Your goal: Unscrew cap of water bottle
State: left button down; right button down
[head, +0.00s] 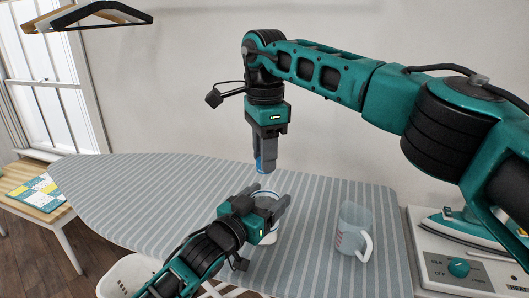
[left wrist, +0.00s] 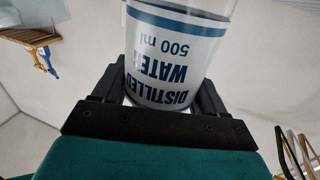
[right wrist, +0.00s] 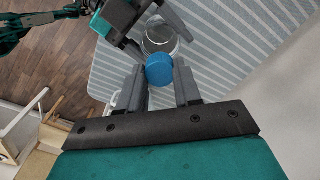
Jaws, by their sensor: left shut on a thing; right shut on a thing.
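The clear water bottle (head: 268,194), labelled "DISTILLED WATER 500 ml" in the left wrist view (left wrist: 175,60), is above or on the striped ironing board. My left gripper (head: 267,201) is shut around its body and partly hides it. The blue cap (head: 260,165) is between the fingers of my right gripper (head: 264,168), which points down above the bottle. The cap appears apart from the bottle, with a gap below it in the head view. In the right wrist view the cap (right wrist: 160,70) overlaps the lower edge of the open-looking bottle top (right wrist: 160,38).
A clear measuring cup (head: 353,232) stands on the ironing board (head: 150,195), right of the bottle. A teal iron (head: 470,232) sits on a panel at the far right. A wooden bench (head: 30,190) is at the left. The board's left part is clear.

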jog(key=n, duration=0.5)
jog(key=shift+n, duration=0.4)
pick_arm(q)
jog(key=shift+f, duration=0.1)
pick_arm(e)
jog(key=n, duration=0.4)
jog(key=shift+n, duration=0.3)
jog(key=shift+r, duration=0.15)
jog(key=shift+r, duration=1)
jog(key=shift+r, duration=0.1)
jog(key=shift+r, duration=1.9)
pick_arm(q)
grip_release()
